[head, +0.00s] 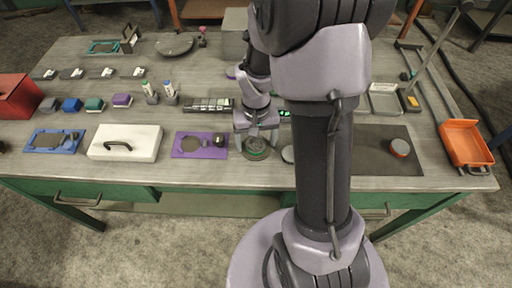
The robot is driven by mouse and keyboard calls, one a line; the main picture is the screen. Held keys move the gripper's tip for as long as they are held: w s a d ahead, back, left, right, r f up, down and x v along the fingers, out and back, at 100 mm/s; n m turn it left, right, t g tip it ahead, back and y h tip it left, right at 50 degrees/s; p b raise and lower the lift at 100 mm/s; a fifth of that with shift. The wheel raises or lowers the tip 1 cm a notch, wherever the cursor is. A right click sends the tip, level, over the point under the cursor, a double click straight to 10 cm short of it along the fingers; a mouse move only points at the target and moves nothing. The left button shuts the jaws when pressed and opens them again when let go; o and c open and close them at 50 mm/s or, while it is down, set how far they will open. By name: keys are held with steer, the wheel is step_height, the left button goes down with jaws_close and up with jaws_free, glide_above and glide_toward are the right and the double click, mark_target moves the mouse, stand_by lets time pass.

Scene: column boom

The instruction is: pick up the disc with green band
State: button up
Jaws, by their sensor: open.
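The disc with green band (256,145) sits near the front edge of the grey workbench (225,175), right of the purple plate (186,153). It seems to rest on a round dark base (257,156). My gripper (256,134) points down over the disc, with its fingers spread to either side of it. The fingers partly cover the disc. I cannot tell whether they touch it.
A pale grey disc (288,154) lies close on the right, partly behind my arm. A red-banded disc (400,147) lies on the dark mat (391,166).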

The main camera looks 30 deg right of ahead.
steer(key=shift+r, duration=0.1)
jaws_close()
steer(key=shift+r, duration=0.1)
